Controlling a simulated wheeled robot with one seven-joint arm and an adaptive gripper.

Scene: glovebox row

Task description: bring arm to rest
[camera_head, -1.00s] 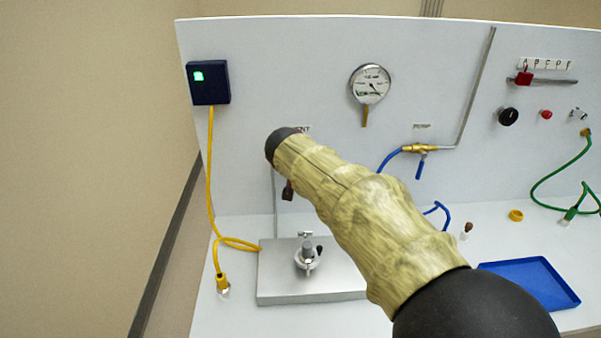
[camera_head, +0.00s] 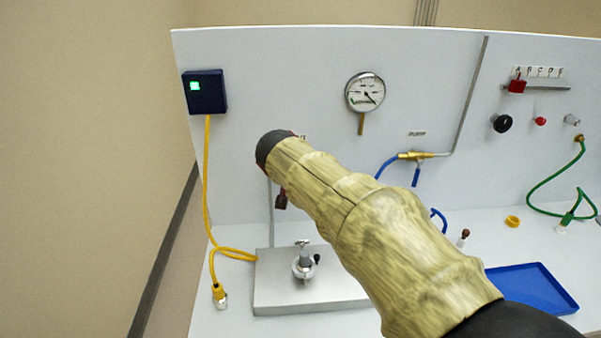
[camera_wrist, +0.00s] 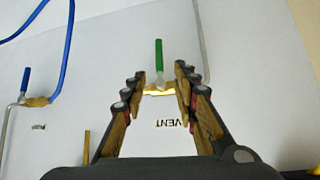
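My arm (camera_head: 370,215), in a tan, wood-grained cover, reaches from the lower right toward the upright white panel in the head view. Its dark end hides most of my gripper there. In the wrist view my gripper (camera_wrist: 159,76) is open, its two fingers apart with nothing clearly held. A green-handled valve (camera_wrist: 159,58) on the panel shows between and just beyond the fingertips. An upside-down VENT label (camera_wrist: 172,123) is on the panel between the fingers. Whether a finger touches the valve I cannot tell.
A blue-handled valve (camera_head: 415,157) and a gauge (camera_head: 365,92) are on the panel. Below are a metal plate (camera_head: 275,297) with a fitting and a blue tray (camera_head: 535,290). A yellow cable (camera_head: 207,180) hangs at left from a dark box (camera_head: 204,92).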

